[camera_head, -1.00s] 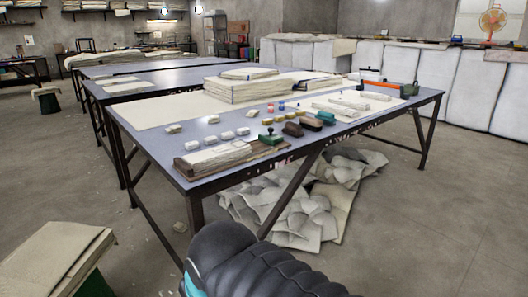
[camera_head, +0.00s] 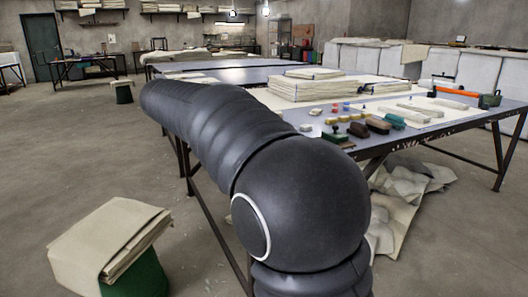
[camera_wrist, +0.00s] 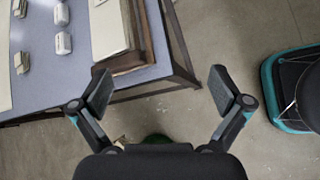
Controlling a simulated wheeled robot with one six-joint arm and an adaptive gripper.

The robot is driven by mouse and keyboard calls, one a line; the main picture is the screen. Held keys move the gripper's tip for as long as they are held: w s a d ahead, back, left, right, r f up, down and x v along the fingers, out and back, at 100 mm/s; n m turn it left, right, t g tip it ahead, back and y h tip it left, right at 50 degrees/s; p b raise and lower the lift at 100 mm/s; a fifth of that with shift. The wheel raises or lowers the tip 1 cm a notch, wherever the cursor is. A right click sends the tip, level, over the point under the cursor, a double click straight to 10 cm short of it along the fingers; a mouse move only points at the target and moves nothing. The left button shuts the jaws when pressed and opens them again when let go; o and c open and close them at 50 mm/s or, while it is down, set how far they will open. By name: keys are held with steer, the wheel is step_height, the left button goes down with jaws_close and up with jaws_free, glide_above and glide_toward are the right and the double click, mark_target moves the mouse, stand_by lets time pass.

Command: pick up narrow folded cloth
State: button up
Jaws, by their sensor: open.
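Several narrow folded cloths (camera_head: 418,112) lie flat on the right part of the work table (camera_head: 350,127) in the head view. A folded pale cloth (camera_wrist: 108,30) lies on a brown wooden board (camera_wrist: 142,38) at the table corner in the wrist view; in the head view my arm hides it. I cannot tell which cloth the task names. My gripper (camera_wrist: 165,88) is open and empty, its fingers wide apart. In the wrist view it appears over the floor beside the table corner, apart from the cloth. The gripper is not visible in the head view.
A green-based stool with folded cloth (camera_head: 105,240) stands at lower left. Stacked cloth (camera_head: 330,86), brushes (camera_head: 378,126) and small blocks (camera_wrist: 63,42) occupy the table. Crumpled cloth (camera_head: 395,205) lies beneath it. The floor at left is mostly clear.

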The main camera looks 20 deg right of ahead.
steer(key=w+a+n+g+h+b, duration=0.15)
steer(key=w+n+h, duration=0.25)
steer(key=w, duration=0.6)
steer(key=b+x, duration=0.2)
steer(key=x, duration=0.5)
steer(key=shift+s+d+f, duration=0.1)
steer(key=shift+d, duration=0.25)
steer(key=shift+s+b+x, duration=0.1)
steer(key=shift+b+x, duration=0.35)
steer(key=shift+x, duration=0.85)
steer(key=shift+s+b+x, duration=0.15)
steer(key=shift+b+x, duration=0.3)
steer(key=shift+x, duration=0.85)
steer(key=c, duration=1.3)
steer(key=shift+o, duration=0.2)
steer(key=shift+r, duration=0.25)
